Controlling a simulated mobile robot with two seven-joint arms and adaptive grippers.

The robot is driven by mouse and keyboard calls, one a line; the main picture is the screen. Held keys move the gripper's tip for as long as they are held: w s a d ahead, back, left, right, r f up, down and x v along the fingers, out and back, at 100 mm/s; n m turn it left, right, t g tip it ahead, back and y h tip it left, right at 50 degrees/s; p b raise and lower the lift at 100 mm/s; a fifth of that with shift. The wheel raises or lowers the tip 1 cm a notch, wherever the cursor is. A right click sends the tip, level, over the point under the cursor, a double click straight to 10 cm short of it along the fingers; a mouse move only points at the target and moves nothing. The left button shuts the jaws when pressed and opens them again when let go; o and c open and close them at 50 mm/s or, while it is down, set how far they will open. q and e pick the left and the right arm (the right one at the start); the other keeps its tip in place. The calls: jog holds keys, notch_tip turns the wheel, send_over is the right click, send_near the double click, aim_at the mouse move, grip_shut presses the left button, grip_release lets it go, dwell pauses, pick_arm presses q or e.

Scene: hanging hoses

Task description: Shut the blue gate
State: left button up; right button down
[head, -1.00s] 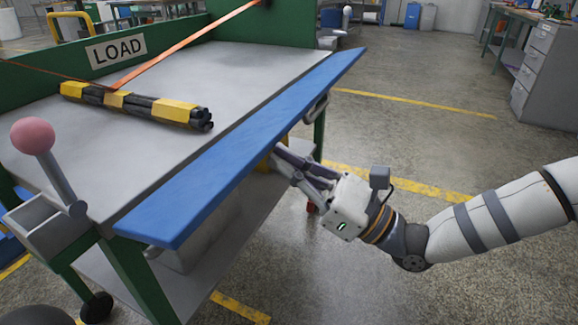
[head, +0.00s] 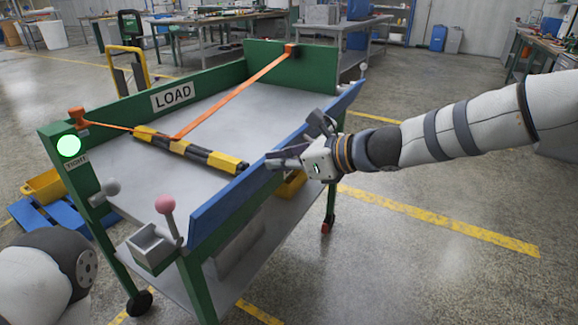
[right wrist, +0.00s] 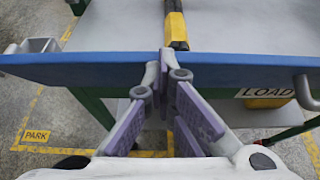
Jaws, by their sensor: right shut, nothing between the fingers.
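The blue gate (head: 228,197) is a long board along the near right side of the cart (head: 128,178). It looks close to upright, its top edge above the grey bed. In the right wrist view the gate (right wrist: 90,70) crosses the picture, with a grey handle (right wrist: 304,92) at its right. My right gripper (head: 283,159) is shut and empty, its fingers against or very close to the gate's outer face. In the right wrist view its fingertips (right wrist: 168,62) overlap the gate; contact is hard to tell. My left gripper is out of view.
A yellow-and-black bundle (head: 190,150) lies on the bed under an orange strap (head: 235,98). A green light (head: 69,146) glows there. Floor right of the cart is clear.

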aim_at(265, 159)
jog(key=shift+w+a+r, duration=0.35)
jog(key=shift+w+a, duration=0.1)
jog(key=shift+a, duration=0.2)
jog(key=shift+w+a+r, duration=0.3)
jog(key=shift+w+a, duration=0.15)
jog(key=shift+a, duration=0.2)
